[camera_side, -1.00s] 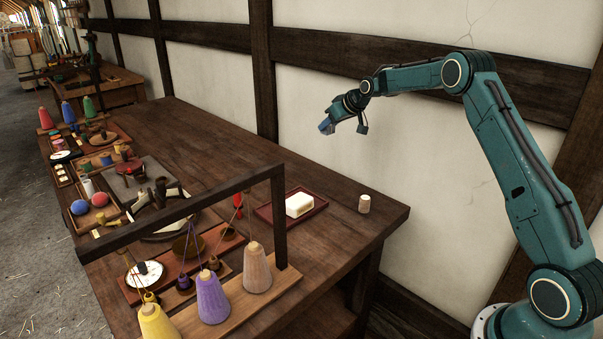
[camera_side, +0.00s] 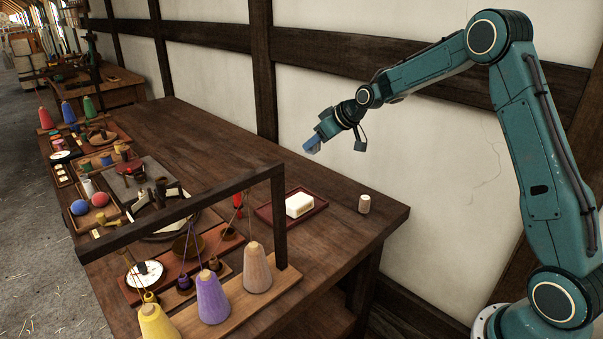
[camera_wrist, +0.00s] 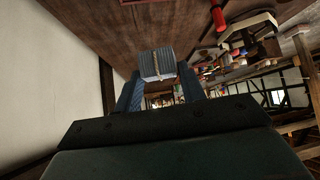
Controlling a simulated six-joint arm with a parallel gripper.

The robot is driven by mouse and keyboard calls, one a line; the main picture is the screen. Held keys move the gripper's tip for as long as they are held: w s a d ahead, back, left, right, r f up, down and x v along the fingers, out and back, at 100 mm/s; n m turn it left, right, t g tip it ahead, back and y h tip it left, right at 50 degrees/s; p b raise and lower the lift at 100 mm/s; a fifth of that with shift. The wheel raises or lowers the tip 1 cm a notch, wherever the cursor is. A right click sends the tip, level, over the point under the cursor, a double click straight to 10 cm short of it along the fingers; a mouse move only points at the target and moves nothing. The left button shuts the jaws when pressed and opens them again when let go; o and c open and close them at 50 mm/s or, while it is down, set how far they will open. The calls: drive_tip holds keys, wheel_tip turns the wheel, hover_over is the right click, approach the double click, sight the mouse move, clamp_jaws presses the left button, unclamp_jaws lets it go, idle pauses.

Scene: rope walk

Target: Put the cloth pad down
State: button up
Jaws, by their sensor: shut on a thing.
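My gripper (camera_side: 316,141) is raised in the air above the right part of the wooden table in the side view. In the wrist view my gripper (camera_wrist: 158,85) is shut on a small grey-blue ribbed pad with a pale band, the cloth pad (camera_wrist: 157,65). The pad sits between the two blue fingers, clear of the table. In the side view the pad shows only as a small blue shape at the fingertips and its details are too small to tell.
The table (camera_side: 215,135) has clear wood at its back middle. A wooden frame (camera_side: 279,215) with thread cones crosses the front. Several tools crowd the left side.

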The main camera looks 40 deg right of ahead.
drive_tip(key=s+a+n+y, duration=0.2)
drive_tip(key=s+a, duration=0.9)
drive_tip(key=a, duration=0.1)
wheel_tip(320, 180, down, 16)
drive_tip(key=shift+s+d+f, duration=0.1)
drive_tip(key=shift+s+f, duration=0.05)
drive_tip(key=shift+f, duration=0.1)
idle(0.4)
drive_tip(key=shift+f, duration=1.9)
drive_tip(key=shift+f, duration=0.1)
drive_tip(key=o, duration=1)
drive_tip(key=shift+c, duration=0.2)
